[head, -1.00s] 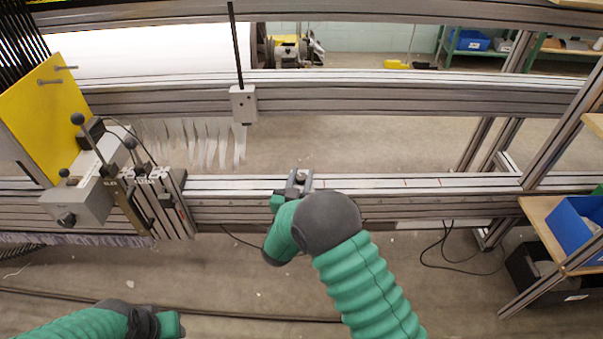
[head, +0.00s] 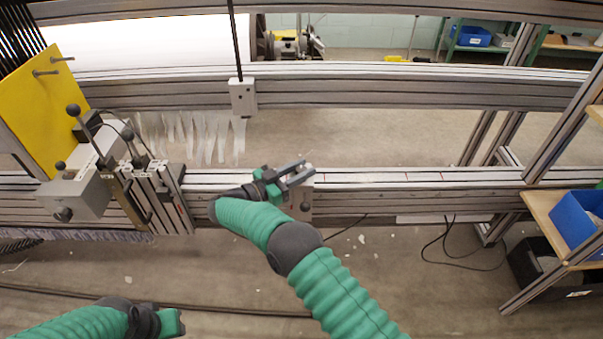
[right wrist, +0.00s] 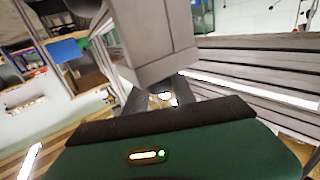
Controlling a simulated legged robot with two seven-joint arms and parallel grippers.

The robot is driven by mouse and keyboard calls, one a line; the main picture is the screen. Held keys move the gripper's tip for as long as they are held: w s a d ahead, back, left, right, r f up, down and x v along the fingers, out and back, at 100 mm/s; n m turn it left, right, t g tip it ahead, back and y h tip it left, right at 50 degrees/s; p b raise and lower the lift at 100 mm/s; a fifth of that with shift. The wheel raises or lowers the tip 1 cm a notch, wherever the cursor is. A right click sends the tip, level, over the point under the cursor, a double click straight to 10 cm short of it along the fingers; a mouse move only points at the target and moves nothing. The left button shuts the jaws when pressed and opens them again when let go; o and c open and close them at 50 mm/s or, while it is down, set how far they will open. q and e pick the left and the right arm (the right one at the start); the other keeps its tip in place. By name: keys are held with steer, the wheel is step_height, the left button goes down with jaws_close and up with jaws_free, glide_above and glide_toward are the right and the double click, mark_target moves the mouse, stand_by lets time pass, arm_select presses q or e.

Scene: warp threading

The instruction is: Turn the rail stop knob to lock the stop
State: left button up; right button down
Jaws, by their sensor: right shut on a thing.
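The rail stop, a small grey block (head: 298,201), sits on the front of the metal rail (head: 400,182). Its dark round knob (head: 305,207) faces out low on the block. My right gripper (head: 301,172) lies along the rail's top, pointing right, with its fingers at the stop's upper end. It is shut on the stop there; the exact part between the fingers is mostly hidden. In the right wrist view the grey block (right wrist: 160,45) fills the space before the fingers, with a dark rounded part at its upper left. My left gripper (head: 172,323) hangs low, away from the rail; its jaws are unclear.
A carriage with levers and a grey box (head: 75,196) stands at the left of the rail, beside a yellow plate (head: 40,95). A grey block on a black rod (head: 242,97) hangs behind. The rail right of the stop is clear. A blue bin (head: 578,216) stands far right.

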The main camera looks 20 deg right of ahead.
steer(key=shift+g, duration=0.3)
steer(key=c, duration=1)
jaws_free()
steer(key=shift+a, duration=0.1)
steer(key=shift+c, duration=0.2)
